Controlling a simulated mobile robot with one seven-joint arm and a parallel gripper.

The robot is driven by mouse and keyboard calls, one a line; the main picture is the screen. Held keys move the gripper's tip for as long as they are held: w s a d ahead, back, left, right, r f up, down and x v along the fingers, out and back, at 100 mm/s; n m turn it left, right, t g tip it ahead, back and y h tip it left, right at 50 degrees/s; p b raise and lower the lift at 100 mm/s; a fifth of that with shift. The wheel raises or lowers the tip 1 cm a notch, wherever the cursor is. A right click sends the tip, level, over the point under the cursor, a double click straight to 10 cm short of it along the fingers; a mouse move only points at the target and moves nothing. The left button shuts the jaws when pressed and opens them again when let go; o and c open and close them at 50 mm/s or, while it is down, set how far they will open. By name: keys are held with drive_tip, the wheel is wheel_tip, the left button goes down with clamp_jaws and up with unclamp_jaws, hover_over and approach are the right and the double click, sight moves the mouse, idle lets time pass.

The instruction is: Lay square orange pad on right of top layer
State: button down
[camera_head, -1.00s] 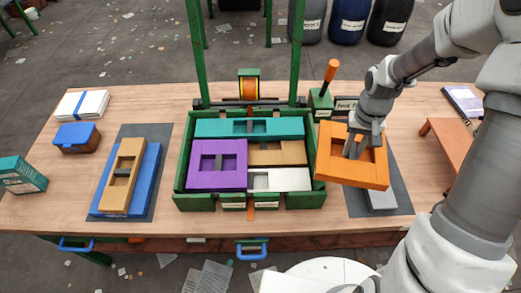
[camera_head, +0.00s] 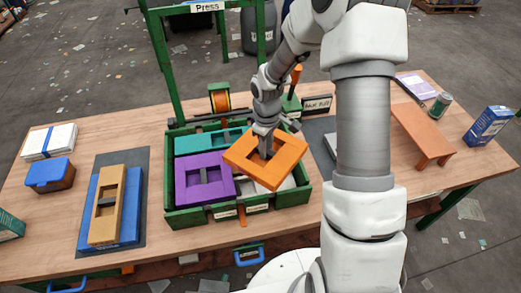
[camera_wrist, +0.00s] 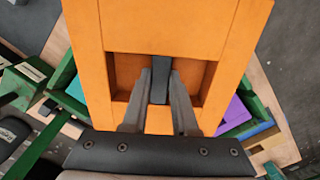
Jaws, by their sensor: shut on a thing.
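My gripper (camera_head: 265,147) is shut on the middle bar of the square orange pad (camera_head: 287,152). In the wrist view the pad (camera_wrist: 185,24) fills the middle, with the fingers (camera_wrist: 160,98) closed on its dark grip bar. The pad is held tilted above the right part of the green press box (camera_head: 190,216). Inside the box, a purple pad (camera_head: 205,190) lies at the front left and a teal pad (camera_head: 192,142) along the back. A white pad shows a little at the front right.
A tan pad (camera_head: 103,222) lies on a blue pad (camera_head: 130,218) on the left dark mat. Green posts (camera_head: 160,60) and an orange strap spool (camera_head: 220,101) stand behind the box. An orange low stand (camera_head: 421,134) is at the right.

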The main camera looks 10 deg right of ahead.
drive_tip(key=f+n, duration=0.1)
drive_tip(key=n, duration=0.1)
drive_tip(key=w+n, duration=0.1)
drive_tip(key=n, duration=0.1)
drive_tip(key=f+n, duration=0.1)
drive_tip(key=n, duration=0.1)
drive_tip(key=shift+w+f+p, duration=0.3)
drive_tip(key=shift+w, duration=0.05)
drive_tip(key=f+n, duration=0.1)
drive_tip(key=n, duration=0.1)
drive_tip(key=w+n, duration=0.1)
drive_tip(key=shift+f+n, duration=0.35)
drive_tip(key=shift+n, duration=0.05)
drive_tip(key=shift+f+b, duration=0.3)
drive_tip(key=shift+f, duration=0.2)
drive_tip(key=shift+f, duration=0.1)
drive_tip(key=shift+a+f+b, duration=0.1)
drive_tip(key=shift+f+b, duration=1.4)
drive_tip(key=shift+f, duration=0.4)
drive_tip(key=shift+f, duration=0.2)
drive_tip(key=shift+f+b, duration=0.5)
drive_tip(key=shift+b, duration=0.05)
drive_tip(key=c, duration=0.6)
unclamp_jaws()
